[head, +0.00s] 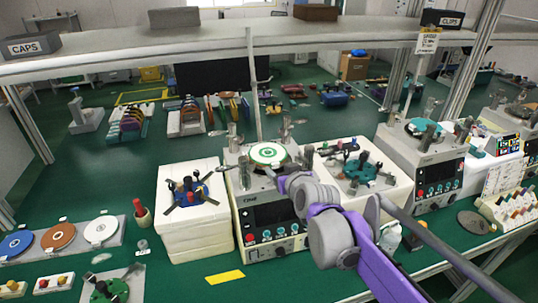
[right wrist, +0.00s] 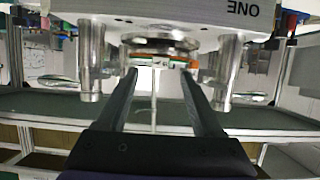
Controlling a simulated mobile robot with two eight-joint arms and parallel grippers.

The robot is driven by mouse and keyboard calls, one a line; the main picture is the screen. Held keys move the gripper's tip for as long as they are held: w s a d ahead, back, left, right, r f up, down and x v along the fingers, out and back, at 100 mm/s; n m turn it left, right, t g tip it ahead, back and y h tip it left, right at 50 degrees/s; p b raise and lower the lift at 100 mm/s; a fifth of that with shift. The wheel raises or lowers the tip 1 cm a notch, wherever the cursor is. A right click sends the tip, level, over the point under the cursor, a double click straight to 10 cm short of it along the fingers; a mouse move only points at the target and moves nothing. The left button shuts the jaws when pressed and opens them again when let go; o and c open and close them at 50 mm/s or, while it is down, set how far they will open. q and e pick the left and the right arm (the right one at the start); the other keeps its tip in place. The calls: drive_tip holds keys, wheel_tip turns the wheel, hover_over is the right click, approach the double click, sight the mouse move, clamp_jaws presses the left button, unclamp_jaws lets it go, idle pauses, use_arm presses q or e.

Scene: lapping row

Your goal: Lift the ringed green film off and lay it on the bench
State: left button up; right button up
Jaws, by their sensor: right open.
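The green-ringed film (head: 268,153) is a white disc with green rings, lying flat on top of the middle machine (head: 262,212). My right gripper (head: 274,173) is at the near edge of that disc, its arm coming from the lower right. In the right wrist view, the picture is upside down. The right gripper's two dark fingers (right wrist: 158,74) are spread apart, with the edge of the disc stack (right wrist: 160,59) and a small pale tab between or just beyond their tips. I cannot tell whether they touch it. My left gripper is not in view.
Metal posts (right wrist: 92,62) flank the disc stack. White blocks with fixtures stand left (head: 193,228) and right (head: 362,190) of the machine. A tray of coloured discs (head: 58,237) and a yellow strip (head: 225,277) lie on the green bench, with bare bench around the strip.

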sight(276, 164)
drive_tip(key=x, duration=0.3)
drive_tip(key=shift+w+a+f, duration=0.1)
drive_tip(key=shift+w, duration=0.25)
drive_tip(key=shift+s, duration=0.1)
clamp_jaws()
